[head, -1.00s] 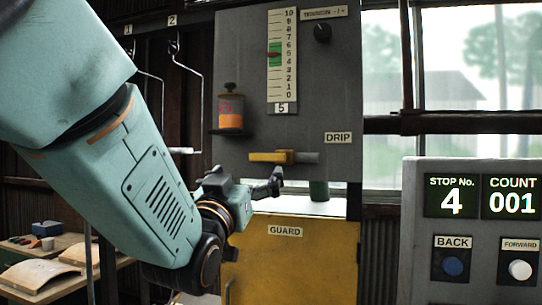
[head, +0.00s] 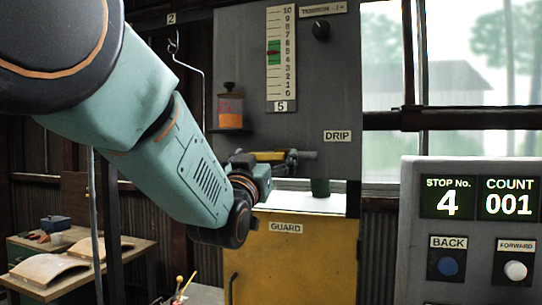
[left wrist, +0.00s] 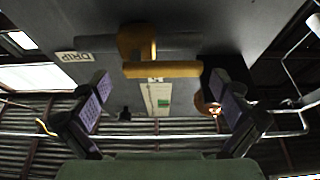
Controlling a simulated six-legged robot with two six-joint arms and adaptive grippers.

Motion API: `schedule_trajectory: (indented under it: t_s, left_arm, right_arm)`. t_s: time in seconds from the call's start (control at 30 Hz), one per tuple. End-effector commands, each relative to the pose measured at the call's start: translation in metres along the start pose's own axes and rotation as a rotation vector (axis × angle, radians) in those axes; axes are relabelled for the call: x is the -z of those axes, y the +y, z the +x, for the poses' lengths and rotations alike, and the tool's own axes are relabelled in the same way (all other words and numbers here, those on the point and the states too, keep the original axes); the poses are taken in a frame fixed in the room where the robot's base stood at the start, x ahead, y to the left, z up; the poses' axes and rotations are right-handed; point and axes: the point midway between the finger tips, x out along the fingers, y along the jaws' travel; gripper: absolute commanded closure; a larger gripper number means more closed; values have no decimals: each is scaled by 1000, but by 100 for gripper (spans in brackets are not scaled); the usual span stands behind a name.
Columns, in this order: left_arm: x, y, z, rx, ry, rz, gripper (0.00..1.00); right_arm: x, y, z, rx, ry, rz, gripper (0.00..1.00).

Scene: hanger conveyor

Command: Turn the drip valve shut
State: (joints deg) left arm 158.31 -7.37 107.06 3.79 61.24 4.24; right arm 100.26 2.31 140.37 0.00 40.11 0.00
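The drip valve's yellow handle (head: 265,156) lies level on the grey panel, left of and below the DRIP label (head: 338,136). In the head view it is partly hidden behind my left gripper (head: 285,162). In the left wrist view the yellow handle (left wrist: 165,70) shows as a crossbar on a stem, joined to a grey pipe. My left gripper (left wrist: 160,84) is open there, its purple-padded fingers on either side of the handle with visible gaps. It does not grip it. My right gripper is not in view.
A green cup (head: 320,187) stands below the pipe. An orange-filled jar (head: 230,107) sits on a bracket to the left. The yellow guard (head: 300,262) is below. A control box (head: 470,255) stands at right, a workbench (head: 128,248) at left.

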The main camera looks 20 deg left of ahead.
Motion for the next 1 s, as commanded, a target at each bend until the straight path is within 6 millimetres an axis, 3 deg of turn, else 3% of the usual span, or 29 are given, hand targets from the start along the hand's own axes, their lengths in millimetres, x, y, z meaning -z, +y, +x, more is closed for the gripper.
schedule_trajectory:
  t_s: [0.9,1.0]
  left_arm:
    - [0,0,0,0,1,0,79]
    - [0,0,0,0,1,1,80]
  right_arm:
    - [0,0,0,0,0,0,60]
    - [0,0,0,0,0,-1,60]
